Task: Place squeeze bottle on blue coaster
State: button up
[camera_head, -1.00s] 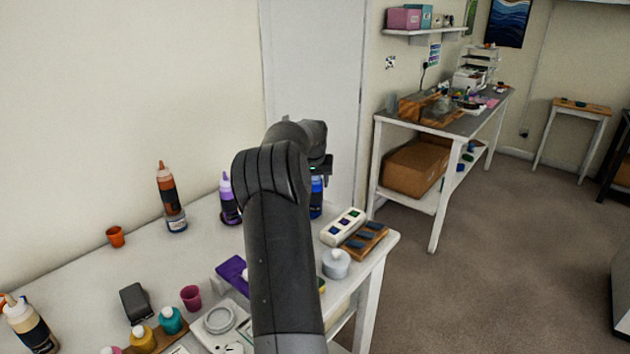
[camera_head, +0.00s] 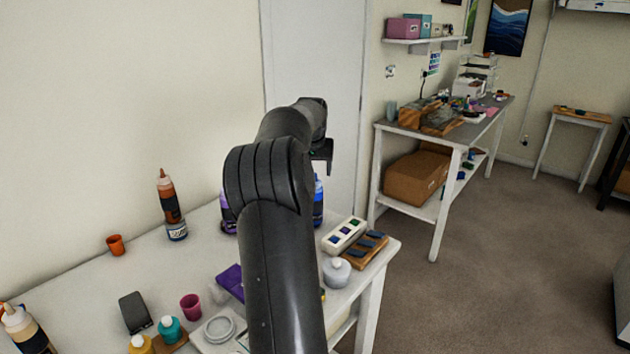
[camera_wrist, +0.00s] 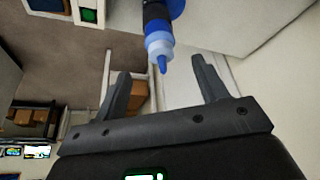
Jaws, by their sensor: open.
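A squeeze bottle with a blue cap and nozzle (camera_wrist: 160,48) shows at the top of the wrist view. Its dark body runs off the upper edge. Its nozzle tip points towards my gripper (camera_wrist: 159,68), which is open with a finger to either side of the nozzle and nothing clamped. A blue patch (camera_wrist: 177,8), perhaps the blue coaster, shows by the bottle's body; whether the bottle rests on it cannot be told. In the head view the blue bottle (camera_head: 318,203) stands upright on the white table, partly behind my arm. The gripper there is mostly hidden.
A purple bottle (camera_head: 227,212) stands close left of my arm. An orange-brown bottle (camera_head: 170,207) stands farther left. A wooden block (camera_head: 365,250), a white tray (camera_head: 344,235) and a grey pot (camera_head: 337,271) sit near the table's right edge. Paint pots crowd the front.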

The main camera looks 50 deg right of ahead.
jog(key=shift+v, duration=1.25)
jog(key=s+a+r+n+t+y, duration=0.1)
jog(key=s+a+r+n, duration=0.15)
jog(key=a, duration=1.45)
jog(key=s+a+r+n+t+y, duration=0.1)
jog(key=a+r+n+y, duration=0.15)
jog(key=a, duration=1.35)
jog(key=s+a+f+n, duration=0.3)
jog(key=s+a+f, duration=0.1)
jog(key=s+a, duration=0.5)
jog(key=s+a+f+n+t, duration=0.1)
jog(key=s+a+f+n, duration=0.2)
jog(key=s+a, duration=0.5)
jog(key=a+f, duration=0.1)
jog(key=a, duration=0.3)
jog(key=shift+s+a, duration=0.25)
jog(key=shift+s, duration=0.15)
